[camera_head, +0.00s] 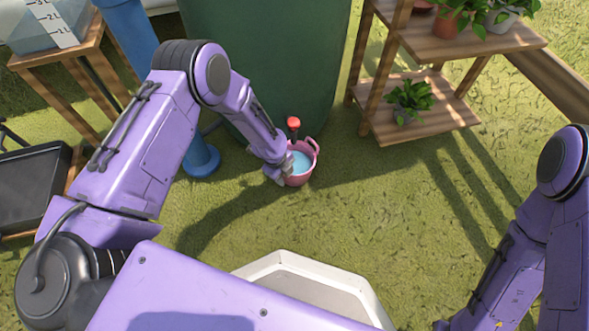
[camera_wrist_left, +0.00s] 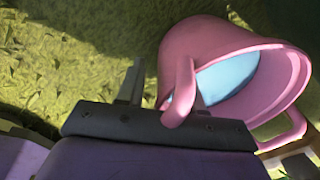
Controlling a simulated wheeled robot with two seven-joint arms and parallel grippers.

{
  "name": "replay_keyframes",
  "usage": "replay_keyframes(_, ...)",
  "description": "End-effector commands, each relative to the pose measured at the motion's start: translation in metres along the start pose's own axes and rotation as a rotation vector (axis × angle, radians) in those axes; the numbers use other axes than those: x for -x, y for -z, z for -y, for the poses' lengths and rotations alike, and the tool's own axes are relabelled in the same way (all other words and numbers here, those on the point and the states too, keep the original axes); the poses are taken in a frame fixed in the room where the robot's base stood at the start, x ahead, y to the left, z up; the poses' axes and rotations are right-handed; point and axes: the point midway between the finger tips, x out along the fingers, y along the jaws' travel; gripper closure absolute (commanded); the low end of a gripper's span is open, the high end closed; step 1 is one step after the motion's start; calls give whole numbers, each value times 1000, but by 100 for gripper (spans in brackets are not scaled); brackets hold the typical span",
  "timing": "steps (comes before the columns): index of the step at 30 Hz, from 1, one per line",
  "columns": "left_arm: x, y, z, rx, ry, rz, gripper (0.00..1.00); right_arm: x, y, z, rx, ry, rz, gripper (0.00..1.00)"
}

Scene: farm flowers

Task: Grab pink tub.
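The pink tub (camera_head: 303,177) stands upright on the grass below the green barrel, with light blue water inside. My left gripper (camera_head: 277,172) is at the tub's left side, at its near handle. In the left wrist view the tub (camera_wrist_left: 215,45) fills the upper right, tilted in the picture. The left gripper's two fingers (camera_wrist_left: 163,92) are apart, with the tub's handle (camera_wrist_left: 181,100) at the right finger, partly covering it. I cannot tell whether they touch. My right arm comes in at the right, its gripper outside the picture.
The big green barrel (camera_head: 265,60) with a red tap (camera_head: 293,123) stands just behind the tub. A wooden plant shelf (camera_head: 425,130) stands at the right and a blue post (camera_head: 202,158) at the left. The grass right of the tub is clear.

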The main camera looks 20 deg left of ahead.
Motion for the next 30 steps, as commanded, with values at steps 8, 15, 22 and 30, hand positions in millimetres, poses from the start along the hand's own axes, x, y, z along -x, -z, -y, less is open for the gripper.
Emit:
replay_keyframes(8, 1, 0, 0, 0, 0, 0, 93, 1, 0, 0, 0, -1, -2, 57)
replay_keyframes(15, 1, 0, 0, 0, 0, 0, 100, 1, 0, 0, -1, 0, -2, 57)
replay_keyframes(22, 1, 0, 0, 0, 0, 0, 100, 1, 0, 0, -1, 0, -2, 57)
replay_keyframes(30, 1, 0, 0, 0, -1, -1, 100, 1, 0, 0, -1, 0, -2, 57)
